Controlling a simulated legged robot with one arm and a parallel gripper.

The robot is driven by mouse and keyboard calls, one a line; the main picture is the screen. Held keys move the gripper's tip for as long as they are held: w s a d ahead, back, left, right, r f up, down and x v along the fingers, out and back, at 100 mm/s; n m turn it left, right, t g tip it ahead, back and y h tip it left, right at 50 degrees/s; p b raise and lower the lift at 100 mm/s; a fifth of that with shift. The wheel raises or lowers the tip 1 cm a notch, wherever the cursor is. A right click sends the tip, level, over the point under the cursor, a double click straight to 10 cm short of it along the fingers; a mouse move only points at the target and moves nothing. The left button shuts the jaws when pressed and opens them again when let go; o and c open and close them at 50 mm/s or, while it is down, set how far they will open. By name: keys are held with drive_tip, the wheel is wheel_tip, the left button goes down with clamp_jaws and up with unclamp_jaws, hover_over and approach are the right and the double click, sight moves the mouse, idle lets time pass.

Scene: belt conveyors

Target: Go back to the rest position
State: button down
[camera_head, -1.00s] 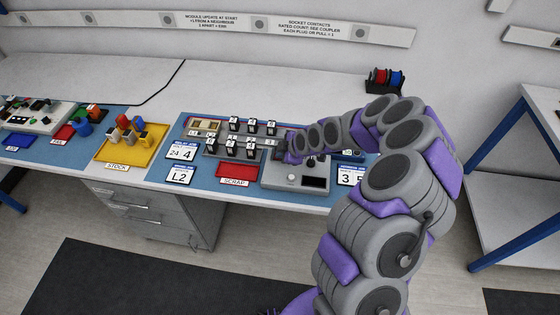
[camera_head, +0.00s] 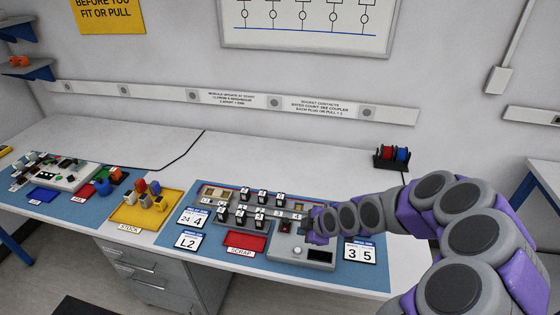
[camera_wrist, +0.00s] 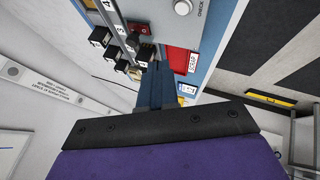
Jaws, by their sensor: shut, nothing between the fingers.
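My gripper (camera_head: 312,226) is above the right end of the module board (camera_head: 232,222), beside the grey control box with a white button. In the wrist view my gripper (camera_wrist: 156,72) points at the board, with its blue fingers together and nothing visible between them. Several black-and-white modules (camera_head: 262,197) stand in two rows on the board. They also show in the wrist view (camera_wrist: 112,52), near the fingertips. My arm hides part of the control box. I cannot tell from these views whether the fingertips touch anything.
A red scrap tray (camera_head: 246,241) lies in front of the board. A yellow stock tray (camera_head: 132,216) with several coloured pieces stands to its left. A rack of red and blue spools (camera_head: 392,157) stands at the back right. The bench behind the board is mostly clear.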

drive_tip(key=s+r+m+g+h, duration=0.1)
drive_tip(key=s+r+m, duration=0.4)
drive_tip(key=s, duration=0.7)
drive_tip(key=s+r+m+g+h, duration=0.2)
drive_tip(key=s+r+m+g, duration=0.2)
drive_tip(key=s, duration=0.9)
drive_tip(key=s+r+m+g+h, duration=0.1)
drive_tip(key=s+r+m+g, duration=0.1)
drive_tip(key=s+r+m, duration=0.5)
drive_tip(key=s+d, duration=0.1)
drive_tip(key=s, duration=0.5)
drive_tip(key=shift+g, duration=0.4)
